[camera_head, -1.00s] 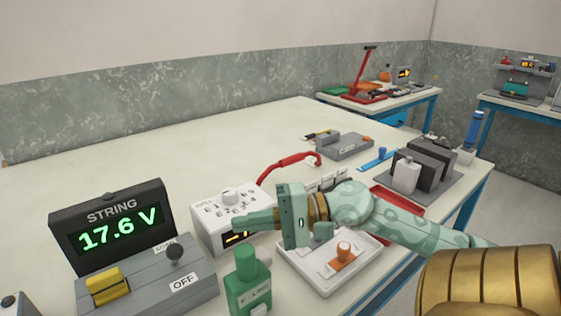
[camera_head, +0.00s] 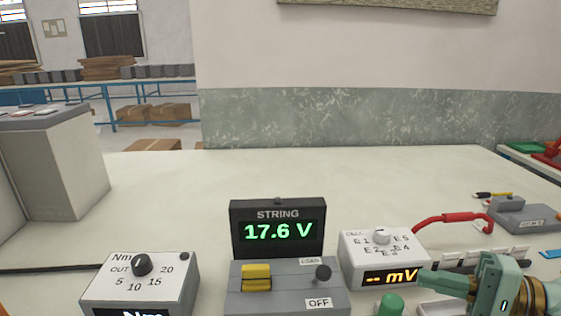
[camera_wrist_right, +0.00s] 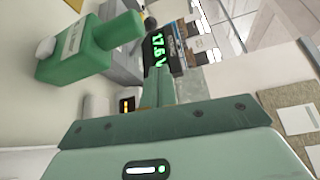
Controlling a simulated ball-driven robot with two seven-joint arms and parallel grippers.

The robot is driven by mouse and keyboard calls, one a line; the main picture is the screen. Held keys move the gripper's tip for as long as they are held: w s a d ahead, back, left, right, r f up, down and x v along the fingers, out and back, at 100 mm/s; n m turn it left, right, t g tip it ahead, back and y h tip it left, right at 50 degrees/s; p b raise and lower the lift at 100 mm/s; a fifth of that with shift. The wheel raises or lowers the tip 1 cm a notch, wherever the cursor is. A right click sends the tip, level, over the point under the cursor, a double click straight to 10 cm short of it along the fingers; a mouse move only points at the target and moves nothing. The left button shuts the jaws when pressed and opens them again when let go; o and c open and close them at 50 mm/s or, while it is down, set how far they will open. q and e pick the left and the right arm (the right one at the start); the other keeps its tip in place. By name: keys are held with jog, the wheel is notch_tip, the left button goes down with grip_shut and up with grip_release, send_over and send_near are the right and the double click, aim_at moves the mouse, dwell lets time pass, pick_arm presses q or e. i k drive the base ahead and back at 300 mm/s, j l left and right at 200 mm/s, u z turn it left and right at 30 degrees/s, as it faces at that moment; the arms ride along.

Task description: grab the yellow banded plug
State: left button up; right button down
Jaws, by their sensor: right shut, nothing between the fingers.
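No plug with a clear yellow band shows for certain. A small black and yellow piece (camera_head: 493,195) lies at the back right of the bench; it is too small to tell what it is. A yellow block (camera_head: 256,278) sits on the grey load switch box (camera_head: 285,299) marked OFF. My right gripper (camera_head: 425,277) is shut and empty at the right corner of the white mV meter (camera_head: 384,257), fingers pointing left. Its shut fingers also show in the right wrist view (camera_wrist_right: 158,88). My left gripper is not in view.
A black STRING display (camera_head: 277,229) reads 17.6 V. A white Nm dial box (camera_head: 140,283) stands at the left. A red lead (camera_head: 452,217) arches behind the gripper. The back middle of the bench is clear.

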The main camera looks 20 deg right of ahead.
aim_at(255, 277)
jog(key=k, duration=1)
